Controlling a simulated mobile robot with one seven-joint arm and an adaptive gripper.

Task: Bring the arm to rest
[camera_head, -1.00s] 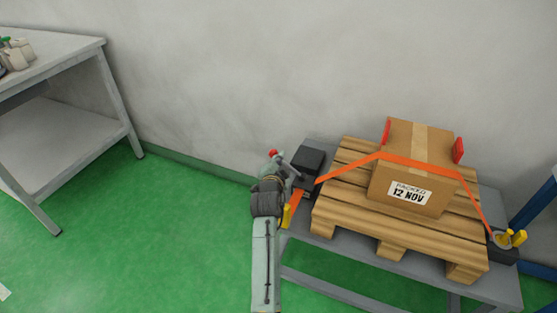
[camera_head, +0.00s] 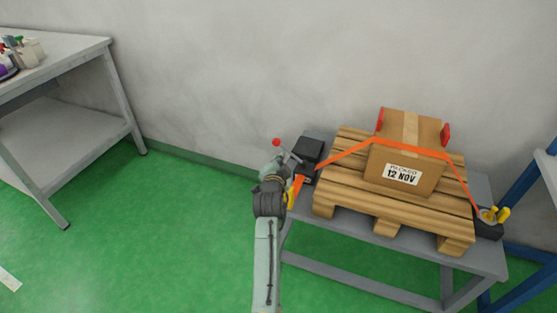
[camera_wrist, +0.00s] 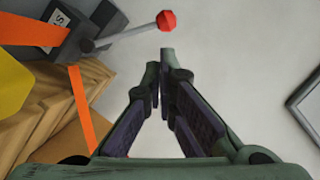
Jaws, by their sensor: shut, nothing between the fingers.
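My arm reaches up from the bottom middle of the head view. My gripper (camera_wrist: 161,56) shows from behind in the wrist view, its two dark fingers brought together at the tips with nothing between them. In the head view the gripper is small and mostly hidden by my own wrist. A grey lever with a red ball knob (camera_head: 276,142) stands just beyond it. In the wrist view the knob (camera_wrist: 166,21) appears just above the fingertips. I cannot tell the gap between them, but the fingers do not hold it.
The lever joins a dark block (camera_head: 308,150) on a grey stand (camera_head: 488,255). An orange strap (camera_head: 345,156) crosses a carton (camera_head: 408,130) on a wooden pallet (camera_head: 342,190). A grey bench (camera_head: 75,55) stands left. Green floor (camera_head: 160,235) is clear between them.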

